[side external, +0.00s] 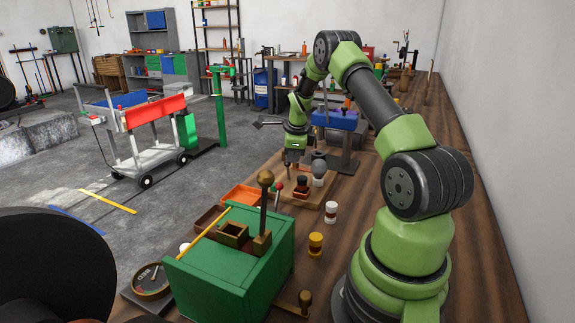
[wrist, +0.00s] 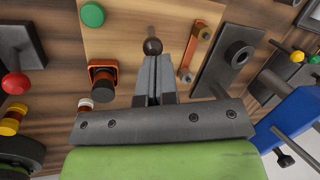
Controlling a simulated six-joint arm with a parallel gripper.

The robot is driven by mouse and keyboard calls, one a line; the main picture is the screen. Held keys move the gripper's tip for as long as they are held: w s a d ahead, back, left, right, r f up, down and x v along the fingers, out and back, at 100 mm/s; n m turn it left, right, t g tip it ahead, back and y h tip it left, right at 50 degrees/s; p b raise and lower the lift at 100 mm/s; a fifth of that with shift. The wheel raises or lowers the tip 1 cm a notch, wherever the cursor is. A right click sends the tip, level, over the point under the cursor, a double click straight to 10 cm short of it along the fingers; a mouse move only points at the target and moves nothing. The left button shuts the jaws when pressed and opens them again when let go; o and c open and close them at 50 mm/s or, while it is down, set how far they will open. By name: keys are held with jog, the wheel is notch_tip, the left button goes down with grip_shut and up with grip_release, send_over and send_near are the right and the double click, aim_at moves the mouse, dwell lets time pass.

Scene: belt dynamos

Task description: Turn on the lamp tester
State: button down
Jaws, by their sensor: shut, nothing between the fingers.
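A light wooden board (wrist: 130,22), which looks like the lamp tester, lies on the bench. My gripper (wrist: 154,65) is shut and empty, pointing at the board.
A green box (side external: 235,270) with a brass-coloured ball-topped lever (side external: 265,180) stands in front.

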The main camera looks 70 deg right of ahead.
jog(key=shift+d+f, duration=0.15)
jog(key=shift+d, duration=1.15)
jog(key=shift+r, duration=0.85)
